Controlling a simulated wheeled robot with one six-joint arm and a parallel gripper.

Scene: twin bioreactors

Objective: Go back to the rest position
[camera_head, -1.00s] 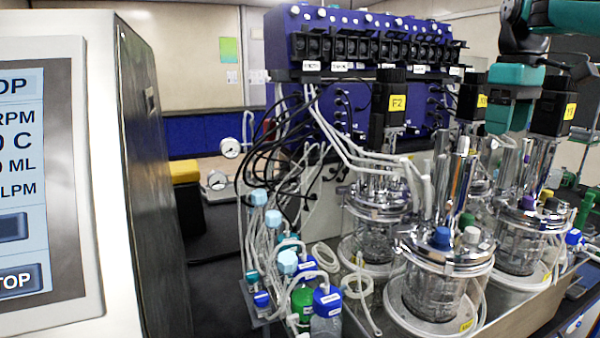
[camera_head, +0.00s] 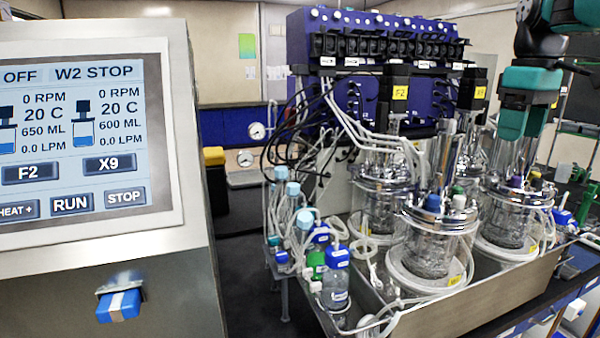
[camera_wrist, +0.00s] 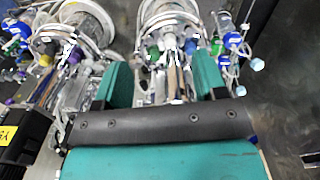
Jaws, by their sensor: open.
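My gripper (camera_head: 524,122) hangs at the upper right of the head view, above the bioreactor vessels and apart from them as far as I can see. In the wrist view my gripper (camera_wrist: 160,84) has its two teal fingers spread, with nothing held between them. The glass vessels with metal lids show beyond the fingers. In the head view, the front vessel (camera_head: 432,240) stands in a white ring base, and the right vessel (camera_head: 510,215) stands behind it, partly below my gripper. A rest position is not marked in these views.
A control cabinet with a screen (camera_head: 85,130) stands close at the left. A blue pump tower (camera_head: 375,60) is behind the vessels. Small bottles (camera_head: 335,290) and loose tubing crowd the tray's left end. Dark open floor (camera_head: 245,270) lies between cabinet and tray.

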